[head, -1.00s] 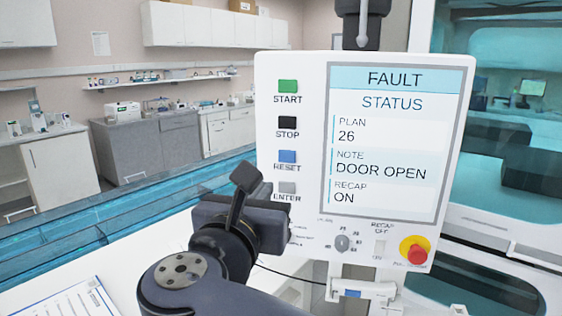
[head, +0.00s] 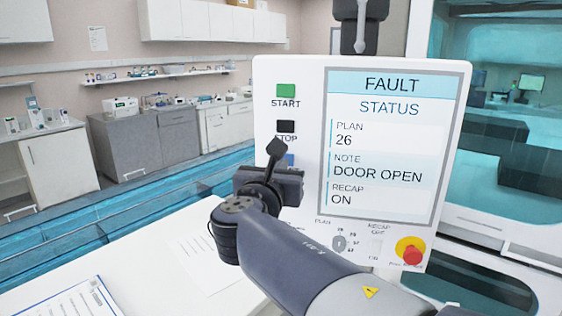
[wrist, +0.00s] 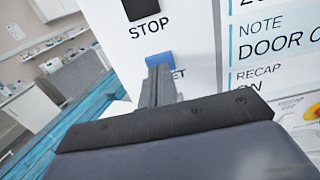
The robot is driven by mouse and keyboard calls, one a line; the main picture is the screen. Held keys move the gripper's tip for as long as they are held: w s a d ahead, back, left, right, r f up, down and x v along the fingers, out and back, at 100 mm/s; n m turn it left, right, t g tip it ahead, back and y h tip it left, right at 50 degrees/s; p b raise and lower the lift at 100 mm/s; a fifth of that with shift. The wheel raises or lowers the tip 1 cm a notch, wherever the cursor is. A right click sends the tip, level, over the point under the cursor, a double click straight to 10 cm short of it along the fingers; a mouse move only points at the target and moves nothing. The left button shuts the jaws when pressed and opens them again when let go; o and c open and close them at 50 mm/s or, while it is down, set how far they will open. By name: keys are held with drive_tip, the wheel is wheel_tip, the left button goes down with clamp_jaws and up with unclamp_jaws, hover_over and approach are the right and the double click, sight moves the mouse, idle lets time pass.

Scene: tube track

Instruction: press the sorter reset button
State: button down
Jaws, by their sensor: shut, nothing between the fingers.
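The sorter's control panel (head: 302,68) stands upright with a screen (head: 388,140) reading FAULT, STATUS, PLAN 26, NOTE DOOR OPEN, RECAP ON. The blue reset button (head: 290,159) is partly hidden behind my gripper (head: 276,148) in the head view. In the wrist view the blue button (wrist: 159,59) shows just beyond the tips of my gripper (wrist: 158,72), which cover part of its RESET label. My gripper is shut and empty. I cannot tell whether its tips touch the button. The green START button (head: 286,90) and black STOP button (head: 286,126) are above it.
A grey knob (head: 339,243) and a red emergency button on yellow (head: 411,252) sit low on the panel. My arm hides the ENTER button. A white table with papers (head: 75,300) is at the lower left. A glass enclosure is at the right.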

drive_tip(key=shift+w+d, duration=0.15)
drive_tip(key=shift+w, duration=0.45)
